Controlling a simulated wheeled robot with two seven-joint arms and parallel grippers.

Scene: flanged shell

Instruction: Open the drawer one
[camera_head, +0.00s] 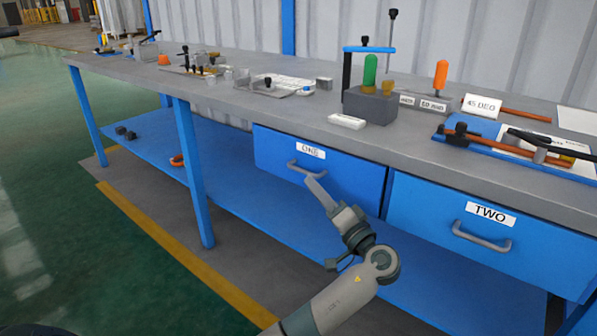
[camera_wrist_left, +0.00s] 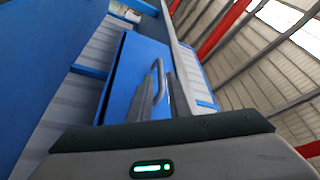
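Drawer one (camera_head: 345,178) is a blue drawer under the grey workbench, with a white "ONE" label and a grey bar handle (camera_head: 300,169). Its front looks about level with the bench edge. My left gripper (camera_head: 316,186) reaches up from below, with its fingertips at the handle's right end. In the left wrist view, the handle (camera_wrist_left: 158,68) rises right at the grey fingers (camera_wrist_left: 165,95), against the blue drawer front (camera_wrist_left: 128,68). The fingers overlap in both views, so I cannot tell whether they are closed on the handle. My right gripper is not in view.
Drawer two (camera_head: 440,215), with its own handle (camera_head: 481,238), is to the right. The bench top (camera_head: 290,110) carries tools, blocks and a green-handled tool (camera_head: 370,72). A blue lower shelf (camera_head: 240,180) and bench leg (camera_head: 193,175) stand left of the arm. The green floor at left is clear.

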